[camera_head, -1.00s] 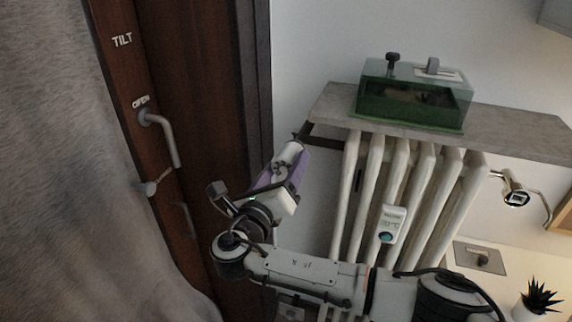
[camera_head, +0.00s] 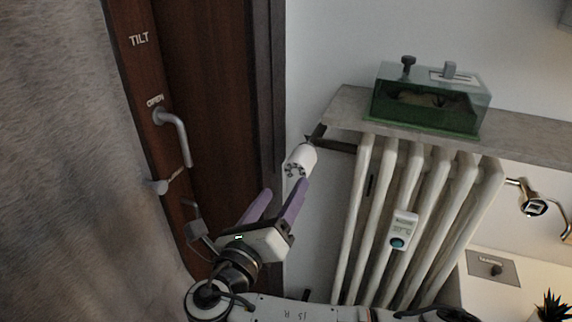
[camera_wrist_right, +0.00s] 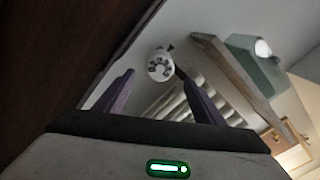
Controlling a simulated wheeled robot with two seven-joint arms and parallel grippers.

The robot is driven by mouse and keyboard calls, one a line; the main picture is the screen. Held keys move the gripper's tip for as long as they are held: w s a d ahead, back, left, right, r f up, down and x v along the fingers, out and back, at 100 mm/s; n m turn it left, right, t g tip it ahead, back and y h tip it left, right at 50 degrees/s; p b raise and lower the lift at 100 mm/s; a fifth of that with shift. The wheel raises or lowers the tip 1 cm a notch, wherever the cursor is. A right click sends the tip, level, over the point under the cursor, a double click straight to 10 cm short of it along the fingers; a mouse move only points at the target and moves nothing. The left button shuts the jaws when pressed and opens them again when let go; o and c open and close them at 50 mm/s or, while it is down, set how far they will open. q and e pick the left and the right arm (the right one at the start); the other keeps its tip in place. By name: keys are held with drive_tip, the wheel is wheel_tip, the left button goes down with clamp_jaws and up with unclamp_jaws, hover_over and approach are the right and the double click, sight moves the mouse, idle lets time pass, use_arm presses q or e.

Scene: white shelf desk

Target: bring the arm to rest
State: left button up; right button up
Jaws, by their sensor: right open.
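My right gripper (camera_head: 275,203) is open and empty in the head view, its two purple fingers pointing up toward the wall. A white round valve knob (camera_head: 301,160) on the radiator pipe sits just beyond the fingertips, apart from them. The right wrist view shows the knob (camera_wrist_right: 160,66) ahead, between and beyond the spread fingers (camera_wrist_right: 160,90), with dark markings on its face. My right arm runs along the bottom of the head view. My left gripper is not in view.
A white radiator (camera_head: 413,215) with a small display device (camera_head: 403,230) stands right of the gripper under a grey shelf (camera_head: 345,108). A green transparent box (camera_head: 428,100) is on the shelf. A brown door with a handle (camera_head: 176,130) and a grey curtain (camera_head: 70,180) are left.

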drive_tip(key=s+d+f+m+g+y, duration=0.15)
drive_tip(key=f+m+g+y, duration=0.25)
drive_tip(key=f+m, duration=0.65)
drive_tip(key=s+d+f+m+g+y, duration=0.1)
drive_tip(key=s+f+m+g+y, duration=0.25)
drive_tip(key=f+m, duration=0.75)
drive_tip(key=s+d+f+m+y+b, duration=0.1)
drive_tip(key=s+d+f+m+y, duration=0.1)
drive_tip(key=d+f+m, duration=0.5)
drive_tip(key=s+d+f+m, duration=0.3)
drive_tip(key=s+d+m, duration=0.1)
drive_tip(key=s, duration=0.5)
drive_tip(key=s+d+f+m+g+h+p, duration=0.1)
drive_tip(key=s+d+f+m, duration=0.2)
drive_tip(key=s+d, duration=0.4)
drive_tip(key=s+m, duration=0.1)
drive_tip(key=s, duration=0.2)
drive_tip(key=shift+d+m, duration=0.2)
drive_tip(key=shift+m, duration=0.15)
